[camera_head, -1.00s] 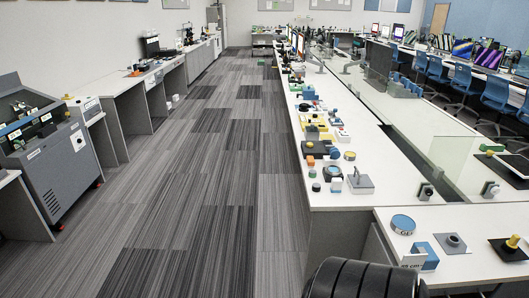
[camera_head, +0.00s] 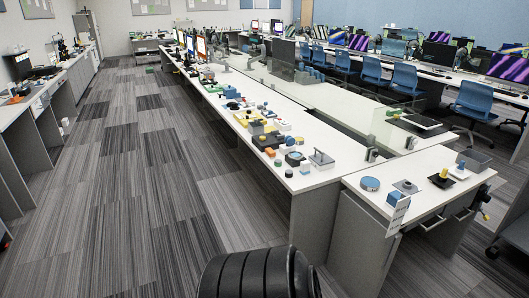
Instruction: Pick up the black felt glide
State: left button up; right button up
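I cannot pick out the black felt glide with certainty; the small items on the long white bench (camera_head: 310,181) are too small to tell apart. Among them are several dark pieces, blue, yellow and orange parts, and a grey block with an upright handle (camera_head: 321,160) near the bench's near end. Neither of my grippers is in view. A black ribbed part at the bottom edge seems to be mine.
A lower white table (camera_head: 435,200) at the right holds a round blue-topped piece (camera_head: 370,184), a black plate with a yellow knob (camera_head: 440,178) and a grey bin (camera_head: 475,162). Blue chairs (camera_head: 474,103) stand behind. The carpeted floor (camera_head: 130,190) at the left is clear.

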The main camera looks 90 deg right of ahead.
aim_at(289, 173)
jog(key=i+l+z, duration=0.2)
jog(key=i+z, duration=0.25)
jog(key=i+l+z, duration=0.15)
jog(key=z, duration=0.3)
jog(key=i+j+z, duration=0.1)
jog(key=i+z, duration=0.4)
jog(key=i+j+z, duration=0.15)
jog(key=i+z, duration=0.15)
jog(key=z, duration=0.15)
